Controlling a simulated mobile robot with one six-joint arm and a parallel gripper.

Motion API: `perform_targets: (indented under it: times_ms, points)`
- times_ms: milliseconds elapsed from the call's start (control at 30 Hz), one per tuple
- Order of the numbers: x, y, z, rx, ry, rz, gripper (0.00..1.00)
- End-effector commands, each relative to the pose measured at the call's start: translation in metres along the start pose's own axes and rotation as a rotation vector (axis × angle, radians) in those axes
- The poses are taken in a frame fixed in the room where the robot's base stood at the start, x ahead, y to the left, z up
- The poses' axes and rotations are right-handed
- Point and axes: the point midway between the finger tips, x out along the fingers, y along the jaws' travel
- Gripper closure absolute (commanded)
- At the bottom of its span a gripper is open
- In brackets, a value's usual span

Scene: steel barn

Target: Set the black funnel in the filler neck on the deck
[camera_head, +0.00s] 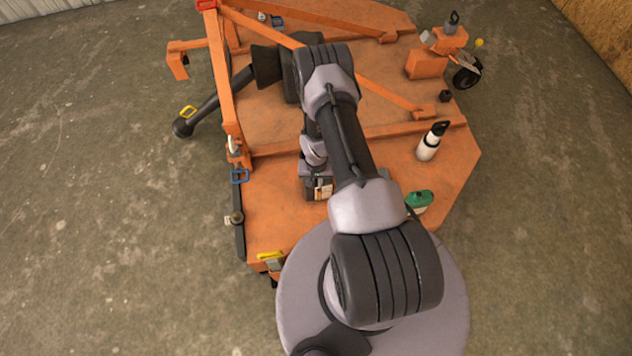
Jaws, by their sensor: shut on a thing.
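My gripper (318,187) hangs below my wrist, low over the near part of the orange deck (275,205). My own arm covers part of it, and its fingertips do not show. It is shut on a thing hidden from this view. I cannot make out the black funnel for certain. A small black cylinder (445,96) stands on the deck's right side, apart from my gripper. It may be the filler neck, but it is too small to tell.
A dark shaft with a flared black cover (266,66) sticks out left. Orange frame bars (222,70) rise at the left. The concrete floor is clear.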

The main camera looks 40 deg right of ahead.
Motion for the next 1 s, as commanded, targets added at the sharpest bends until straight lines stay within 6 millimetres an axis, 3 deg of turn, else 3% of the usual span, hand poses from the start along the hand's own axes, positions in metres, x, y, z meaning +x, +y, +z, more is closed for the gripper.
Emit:
perform_targets:
  times_ms: [33,67,167,533,667,1000]
  points:
    - [0.001,0.0,0.0,0.0,0.0,0.0,1.0]
    - [0.001,0.0,0.0,0.0,0.0,0.0,0.85]
    - [0.0,0.0,0.0,0.0,0.0,0.0,0.65]
    - [-0.007,0.0,-0.001,0.0,0.001,0.0,0.63]
    - [-0.037,0.0,-0.001,0.0,0.002,0.0,0.63]
    - [-0.142,0.0,-0.001,0.001,0.002,-0.001,0.63]
